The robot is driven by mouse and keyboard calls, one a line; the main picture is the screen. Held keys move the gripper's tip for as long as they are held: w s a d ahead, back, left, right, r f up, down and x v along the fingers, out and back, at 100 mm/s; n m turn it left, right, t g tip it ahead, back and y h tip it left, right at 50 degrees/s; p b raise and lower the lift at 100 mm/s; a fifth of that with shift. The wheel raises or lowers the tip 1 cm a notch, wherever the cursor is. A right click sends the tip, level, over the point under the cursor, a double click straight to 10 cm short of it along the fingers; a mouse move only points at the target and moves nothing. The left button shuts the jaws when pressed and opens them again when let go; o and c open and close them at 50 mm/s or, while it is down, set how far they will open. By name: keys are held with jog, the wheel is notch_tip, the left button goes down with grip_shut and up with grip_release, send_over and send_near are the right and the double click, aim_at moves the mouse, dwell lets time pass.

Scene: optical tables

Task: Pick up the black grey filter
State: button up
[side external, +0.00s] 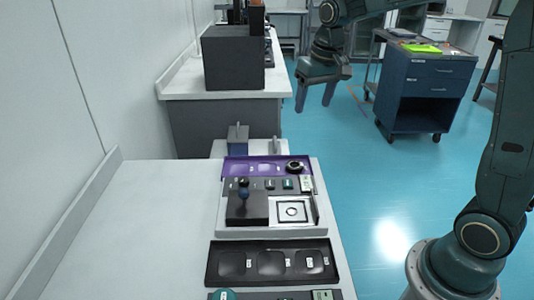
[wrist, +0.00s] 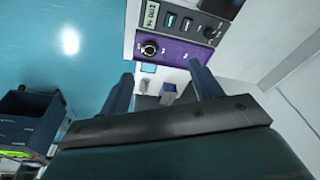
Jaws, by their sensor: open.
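A round black ring-shaped piece with a paler middle (side external: 295,166) sits at the right end of the purple tray (side external: 236,163); it also shows in the wrist view (wrist: 150,47). It may be the black grey filter, but I cannot tell for certain. A black tray (side external: 268,246) nearer the camera holds several dark flat pieces with white labels. My gripper (side external: 314,100) is open and empty, high above the floor beyond the tables. In the wrist view my gripper's two fingers (wrist: 163,78) stand wide apart, with the purple tray beyond their tips.
A grey instrument (side external: 268,231) with a black block, a knob and a square plate stands between the trays. Small grey stands (side external: 238,138) are behind the purple tray. A large dark box (side external: 233,58) is on the back table. A blue cart (side external: 427,88) stands right. The white table's left side is clear.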

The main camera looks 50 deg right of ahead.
jog(key=w+d+f+m+g, duration=0.1)
jog(key=w+d+f, duration=0.3)
jog(key=w+f, duration=0.2)
jog(key=m+g, duration=0.1)
send_over(294, 164)
notch_tip(294, 164, down, 8)
jog(key=f, duration=0.1)
jog(key=shift+s+a+f, duration=0.1)
jog(key=shift+f, duration=1.95)
jog(key=shift+s+f, duration=0.1)
jog(key=shift+f, duration=1.9)
jog(key=shift+w+f, duration=0.1)
jog(key=shift+f, duration=2.45)
jog(key=c, duration=0.8)
jog(key=shift+o, duration=0.2)
